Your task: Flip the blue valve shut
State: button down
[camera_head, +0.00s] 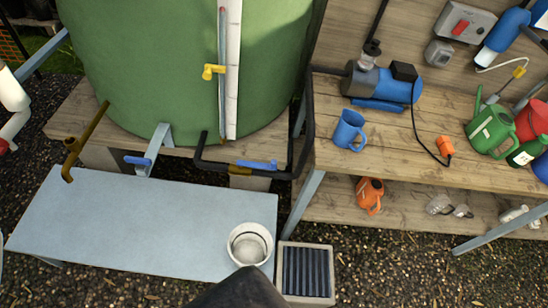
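A blue valve handle (257,165) lies above a brass valve body (240,170) on a black pipe low in front of the green tank (165,70). This handle runs roughly along the pipe. I cannot tell which of the two is the blue valve meant. A dark part of mine shows at the bottom middle edge. My gripper's fingers do not show, and nothing touches either handle.
A grey-blue bench (130,225) stands below the taps, with a white pot (250,246) at its right end. A brass spout (85,140) is at left. A grated box (306,272) is beside the bench. The wooden workbench (400,165) at right holds a blue mug (349,130) and pump.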

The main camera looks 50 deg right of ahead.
aim_at(273, 166)
jog(key=z, duration=0.1)
jog(key=i, duration=0.95)
jog(key=u, duration=0.1)
